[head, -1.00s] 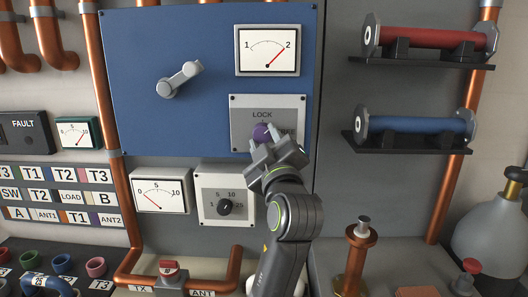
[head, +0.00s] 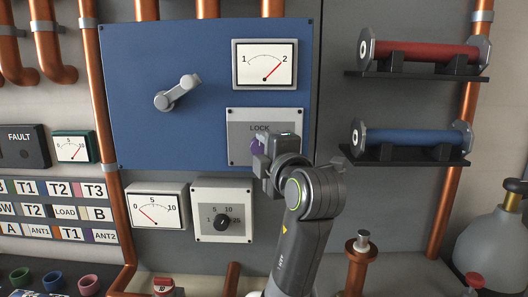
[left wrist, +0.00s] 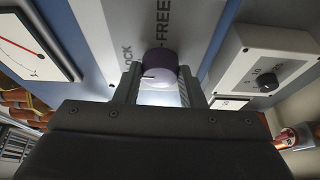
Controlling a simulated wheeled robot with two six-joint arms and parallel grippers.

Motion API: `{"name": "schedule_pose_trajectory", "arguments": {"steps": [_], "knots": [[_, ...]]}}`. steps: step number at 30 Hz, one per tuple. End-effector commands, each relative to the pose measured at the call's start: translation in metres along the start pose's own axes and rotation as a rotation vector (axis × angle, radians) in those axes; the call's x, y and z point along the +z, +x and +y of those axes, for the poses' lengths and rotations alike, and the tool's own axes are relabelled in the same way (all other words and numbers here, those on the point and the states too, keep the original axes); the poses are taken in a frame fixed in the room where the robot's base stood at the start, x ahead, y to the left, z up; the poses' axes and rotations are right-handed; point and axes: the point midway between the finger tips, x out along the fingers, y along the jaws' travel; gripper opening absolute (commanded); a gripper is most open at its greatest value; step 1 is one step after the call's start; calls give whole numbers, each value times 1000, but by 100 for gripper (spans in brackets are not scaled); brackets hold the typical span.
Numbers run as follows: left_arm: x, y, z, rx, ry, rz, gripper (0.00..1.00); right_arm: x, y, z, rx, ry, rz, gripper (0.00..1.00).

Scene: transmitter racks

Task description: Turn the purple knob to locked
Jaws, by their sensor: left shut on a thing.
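The purple knob (head: 256,146) sits on a grey plate (head: 236,123) marked LOCK on the blue panel. My left gripper (head: 262,144) is at the knob and hides much of it and the plate's other label in the head view. In the left wrist view, the purple knob (left wrist: 160,64) sits between the two fingers of my left gripper (left wrist: 160,88), which are shut on it. A short line on the knob's side runs crosswise in that picture. LOCK is left of the knob and FREE above it. My right gripper is not in view.
A grey lever handle (head: 177,92) and a gauge (head: 265,65) are on the blue panel. A black dial (head: 222,222) and another gauge (head: 159,207) sit below. Shelves with a red cylinder (head: 420,52) and a blue cylinder (head: 415,139) are at right.

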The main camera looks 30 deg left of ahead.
Motion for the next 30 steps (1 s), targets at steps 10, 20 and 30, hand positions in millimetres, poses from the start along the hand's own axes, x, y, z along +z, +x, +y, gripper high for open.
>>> {"name": "schedule_pose_trajectory", "arguments": {"steps": [10, 20, 30], "knots": [[0, 0, 2, -18, -55, -3, 13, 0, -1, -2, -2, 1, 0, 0], [0, 0, 2, -17, -56, -3, 13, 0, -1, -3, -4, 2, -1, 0], [0, 0, 2, -19, -54, -1, 58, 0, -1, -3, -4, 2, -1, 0]]}}
